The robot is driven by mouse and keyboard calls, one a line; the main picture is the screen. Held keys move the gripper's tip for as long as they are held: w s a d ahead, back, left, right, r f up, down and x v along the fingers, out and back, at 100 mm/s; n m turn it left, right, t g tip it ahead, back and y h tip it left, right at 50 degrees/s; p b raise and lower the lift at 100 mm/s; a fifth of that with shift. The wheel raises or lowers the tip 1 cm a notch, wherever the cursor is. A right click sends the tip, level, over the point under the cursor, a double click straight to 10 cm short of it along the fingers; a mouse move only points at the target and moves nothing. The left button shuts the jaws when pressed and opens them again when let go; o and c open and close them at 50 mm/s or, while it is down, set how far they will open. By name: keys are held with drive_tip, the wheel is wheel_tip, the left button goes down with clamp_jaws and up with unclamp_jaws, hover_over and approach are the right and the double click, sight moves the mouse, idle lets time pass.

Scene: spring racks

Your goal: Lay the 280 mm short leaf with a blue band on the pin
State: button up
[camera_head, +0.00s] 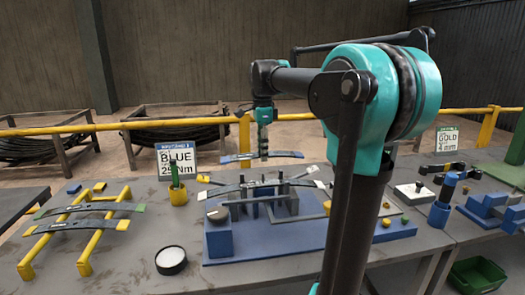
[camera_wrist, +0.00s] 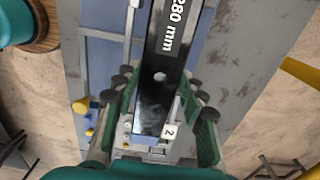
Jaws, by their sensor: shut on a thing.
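My gripper (camera_head: 263,150) is shut on a dark leaf (camera_head: 240,157) with blue end bands and holds it level, apart from the blue fixture (camera_head: 300,235). In the wrist view the leaf (camera_wrist: 160,50) runs between the green fingers of my gripper (camera_wrist: 160,95). It reads "280 mm" and has a round hole at its middle. In the head view a longer leaf (camera_head: 228,189) with pale ends lies across the fixture among dark upright posts, below the held leaf. I cannot make out the pin.
A yellow rack (camera_head: 90,240) at left bears leaves with green bands. A round white-topped pot (camera_head: 171,261) stands at the front. A GOLD sign (camera_head: 447,146) and more tools stand at right.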

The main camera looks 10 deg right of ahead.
sight(263, 175)
drive_tip(key=shift+d, duration=0.15)
drive_tip(key=shift+f, duration=0.1)
drive_tip(key=shift+f, duration=2.45)
drive_tip(key=shift+s+f, duration=0.1)
drive_tip(key=shift+f, duration=2.05)
idle(0.5)
drive_tip(key=o, duration=1.4)
drive_tip(key=shift+c, duration=0.2)
drive_tip(key=shift+o, duration=0.2)
